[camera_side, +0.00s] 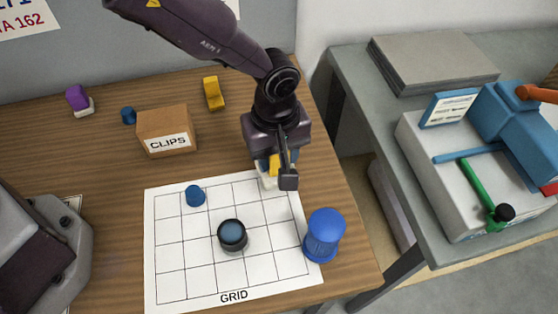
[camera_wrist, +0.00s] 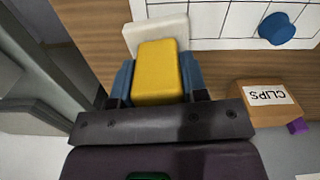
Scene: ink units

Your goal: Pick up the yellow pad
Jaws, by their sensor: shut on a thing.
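The yellow pad (camera_wrist: 158,72) is a rounded yellow block between the blue fingers of my gripper (camera_wrist: 158,82) in the wrist view. My gripper (camera_side: 279,172) is shut on it. A white block (camera_wrist: 155,33) lies just beyond the pad, at the edge of the grid sheet; I cannot tell whether they touch. In the side view the yellow pad (camera_side: 274,164) is mostly hidden by the fingers, and the white block (camera_side: 266,182) shows below it.
Another yellow piece (camera_side: 213,93) stands behind the CLIPS box (camera_side: 166,131). The grid sheet (camera_side: 172,276) carries a small blue cylinder (camera_side: 195,195) and a dark round pot (camera_side: 232,236). A larger blue object (camera_side: 323,235) stands at its right edge. A purple piece (camera_side: 77,96) is back left.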

